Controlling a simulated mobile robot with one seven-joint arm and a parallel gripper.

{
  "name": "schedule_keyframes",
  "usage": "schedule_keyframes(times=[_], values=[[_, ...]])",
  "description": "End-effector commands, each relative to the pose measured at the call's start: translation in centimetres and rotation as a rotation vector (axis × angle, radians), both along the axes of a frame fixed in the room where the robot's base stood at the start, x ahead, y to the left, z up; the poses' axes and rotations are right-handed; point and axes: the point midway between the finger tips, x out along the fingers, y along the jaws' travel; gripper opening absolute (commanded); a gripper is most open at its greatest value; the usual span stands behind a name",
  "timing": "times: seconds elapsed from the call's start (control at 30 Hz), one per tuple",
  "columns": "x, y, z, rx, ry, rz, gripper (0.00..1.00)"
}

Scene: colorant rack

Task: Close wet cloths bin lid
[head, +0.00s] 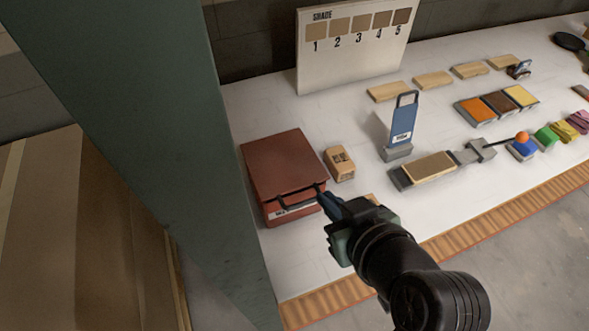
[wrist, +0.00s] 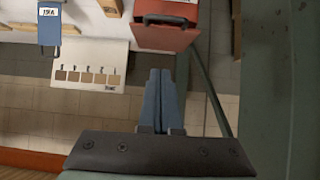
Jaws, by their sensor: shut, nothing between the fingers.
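The wet cloths bin is a dark red box (head: 274,214) at the left end of the white table, with a white label, partly covered, on its front. Its red lid (head: 284,162) lies down over the top, with a dark handle (head: 300,196) at the front edge. I cannot tell whether a small gap remains under the lid. The bin (wrist: 165,37) also shows at the top of the wrist view. My gripper (head: 327,200) is shut and empty, its blue fingers close to the right end of the handle. Contact is unclear. The fingers (wrist: 160,78) show below the bin in the wrist view.
A green post (head: 150,120) stands close left of the bin. A small wooden block (head: 340,164) sits right of the bin. A blue upright tool (head: 404,122), a shade board (head: 352,42) and several coloured blocks stand farther back and right.

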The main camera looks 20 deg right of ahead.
Motion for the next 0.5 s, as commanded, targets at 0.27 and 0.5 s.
schedule_keyframes(times=[0.27, 0.5], values=[[-2.1, -0.1, 0.7, 0.013, 0.083, -0.001, 0.0], [0.3, 0.1, -1.4, 0.015, 0.086, 0.001, 0.0]])
